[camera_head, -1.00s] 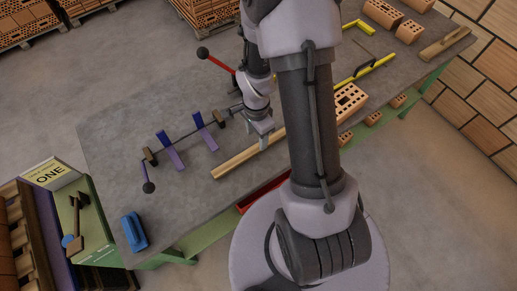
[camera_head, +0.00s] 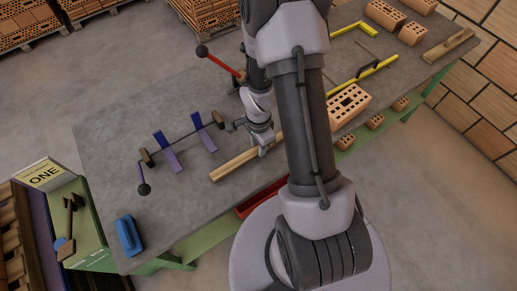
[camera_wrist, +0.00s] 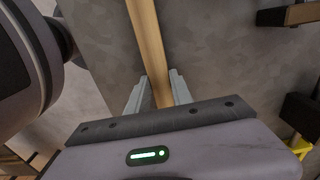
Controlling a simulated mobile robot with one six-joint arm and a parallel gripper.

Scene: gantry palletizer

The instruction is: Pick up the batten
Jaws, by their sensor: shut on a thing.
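The batten (camera_head: 232,165) is a long, light wooden bar lying on the grey table (camera_head: 205,215). Its right part is hidden behind my arm in the head view. My gripper (camera_head: 263,151) is down at the batten. In the wrist view the batten (camera_wrist: 147,45) runs from the top edge down between the two grey fingers of my gripper (camera_wrist: 158,92), which are shut on it. The batten appears to rest on the table still; I cannot see any gap beneath it.
A rod with blue-purple brackets (camera_head: 163,144) lies left of the batten. A red-handled lever (camera_head: 222,62) is behind. A blue block (camera_head: 130,235) sits at the front left corner. Yellow bars (camera_head: 366,74), a perforated brick (camera_head: 349,104) and a wooden float (camera_head: 447,45) lie to the right.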

